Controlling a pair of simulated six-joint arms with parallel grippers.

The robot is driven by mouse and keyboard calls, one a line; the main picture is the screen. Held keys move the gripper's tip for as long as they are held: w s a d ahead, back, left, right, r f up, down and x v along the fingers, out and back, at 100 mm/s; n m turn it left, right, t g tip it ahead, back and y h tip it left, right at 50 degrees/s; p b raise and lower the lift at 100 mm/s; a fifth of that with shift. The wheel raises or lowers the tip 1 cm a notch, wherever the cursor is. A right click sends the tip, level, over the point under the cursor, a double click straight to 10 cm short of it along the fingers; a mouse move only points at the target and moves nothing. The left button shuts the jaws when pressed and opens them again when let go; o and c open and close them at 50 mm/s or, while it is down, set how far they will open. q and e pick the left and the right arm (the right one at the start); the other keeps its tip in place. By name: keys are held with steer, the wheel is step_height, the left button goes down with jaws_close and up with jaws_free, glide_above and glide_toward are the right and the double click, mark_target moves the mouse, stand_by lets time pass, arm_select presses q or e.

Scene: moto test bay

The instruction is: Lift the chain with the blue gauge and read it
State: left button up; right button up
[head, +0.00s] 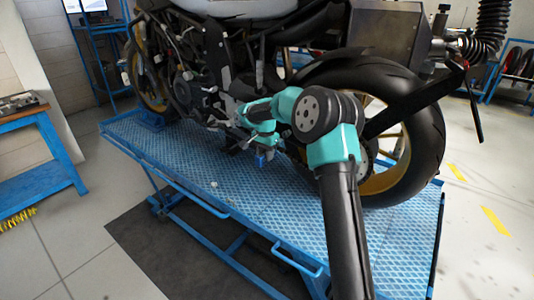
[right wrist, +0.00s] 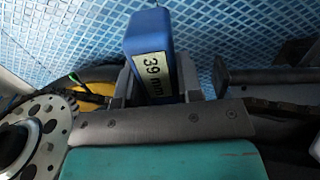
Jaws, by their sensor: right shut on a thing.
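The blue gauge (right wrist: 148,42) is a small block with a pale label reading "39 mm" in the right wrist view. My right gripper (right wrist: 156,85) is shut on it, one grey finger on each side. In the head view the gauge (head: 261,161) is a small blue patch beside the motorcycle's lower side, above the lift platform, at my right gripper (head: 260,153). The dark chain (right wrist: 285,107) shows partly at the right of the wrist view. Whether the gauge touches the chain is hidden. My left gripper is not in view.
The motorcycle stands on a blue lift platform (head: 180,165). Its rear wheel (head: 428,140) is right of my arm. A sprocket-like drilled disc (right wrist: 45,125) is left in the wrist view. A blue bench (head: 40,150) stands at left. The platform's front left is mostly clear.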

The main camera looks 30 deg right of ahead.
steer(key=s+a, duration=0.2)
steer(key=a, duration=0.4)
steer(key=shift+s, duration=0.15)
stand_by(0.7)
steer(key=shift+a, duration=0.1)
stand_by(0.4)
steer(key=s+a+f+n, duration=0.2)
steer(key=a+f+n, duration=0.5)
steer(key=a+f, duration=0.8)
steer(key=s+a+f+n, duration=0.2)
steer(key=a+f+n, duration=0.5)
steer(key=a+f, duration=0.8)
steer(key=a, duration=0.3)
steer(key=shift+f, duration=0.15)
